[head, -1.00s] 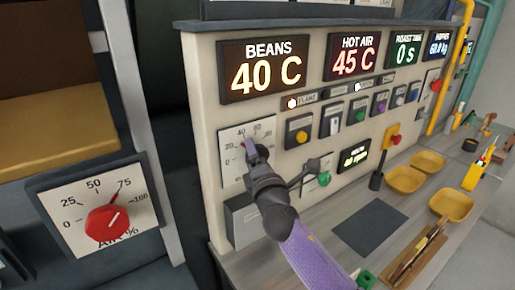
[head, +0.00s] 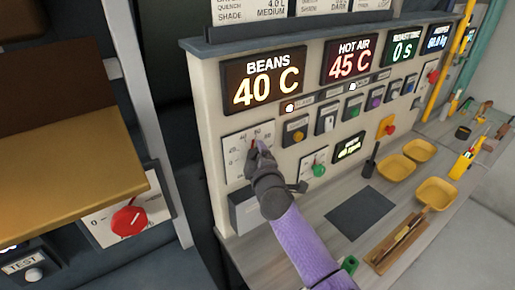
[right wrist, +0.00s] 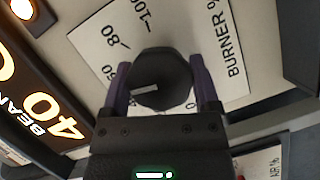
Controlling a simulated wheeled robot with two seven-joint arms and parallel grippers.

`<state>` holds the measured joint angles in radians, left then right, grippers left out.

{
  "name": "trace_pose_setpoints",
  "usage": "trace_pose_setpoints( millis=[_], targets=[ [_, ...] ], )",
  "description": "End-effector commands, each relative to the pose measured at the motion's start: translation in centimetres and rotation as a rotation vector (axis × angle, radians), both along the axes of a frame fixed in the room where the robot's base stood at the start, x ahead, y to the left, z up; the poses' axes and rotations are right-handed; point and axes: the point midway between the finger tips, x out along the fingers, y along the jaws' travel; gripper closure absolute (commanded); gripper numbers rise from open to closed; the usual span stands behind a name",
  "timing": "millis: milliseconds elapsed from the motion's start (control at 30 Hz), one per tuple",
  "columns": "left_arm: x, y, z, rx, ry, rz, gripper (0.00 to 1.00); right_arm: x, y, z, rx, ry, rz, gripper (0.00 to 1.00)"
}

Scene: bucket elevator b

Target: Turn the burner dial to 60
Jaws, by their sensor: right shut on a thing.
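The burner dial is a white plate (head: 233,165) with a numbered scale on the cream panel; it also shows in the right wrist view (right wrist: 190,30), printed BURNER %. Its dark round knob (right wrist: 165,78) has a short white line that points left in that view. My right gripper (head: 256,153) is shut on the knob, with one purple finger on each side in the right wrist view (right wrist: 163,80). In the head view a red pointer tip (head: 253,143) shows just below the 60 mark; the gripper hides most of the knob. My left gripper is out of view.
A red air dial (head: 129,220) stands at the left, its upper scale covered by a yellow-brown ledge (head: 70,165). The BEANS display (head: 263,82) is above the burner dial. Yellow bowls (head: 436,193) and a dark mat (head: 360,214) lie on the counter at right.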

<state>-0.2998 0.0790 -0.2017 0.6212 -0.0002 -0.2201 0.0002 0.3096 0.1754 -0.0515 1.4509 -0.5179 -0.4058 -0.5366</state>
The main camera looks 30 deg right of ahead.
Motion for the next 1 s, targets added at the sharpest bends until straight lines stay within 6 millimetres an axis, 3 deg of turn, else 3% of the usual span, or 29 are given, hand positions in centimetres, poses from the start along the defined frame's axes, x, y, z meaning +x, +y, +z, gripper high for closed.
trace_pose_setpoints(
  millis=[300,900,933,1000],
  targets=[
    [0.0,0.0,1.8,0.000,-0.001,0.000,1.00,0.0,0.0,0.1,0.127,0.019,-0.001,0.80],
    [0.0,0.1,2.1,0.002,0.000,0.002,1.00,0.0,0.0,-0.1,0.162,0.024,0.000,0.80],
    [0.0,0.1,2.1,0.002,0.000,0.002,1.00,0.0,0.0,-0.1,0.162,0.024,0.000,0.17],
    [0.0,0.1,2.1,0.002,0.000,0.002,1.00,0.0,0.0,-0.1,0.162,0.024,0.000,0.03]
  ],
)
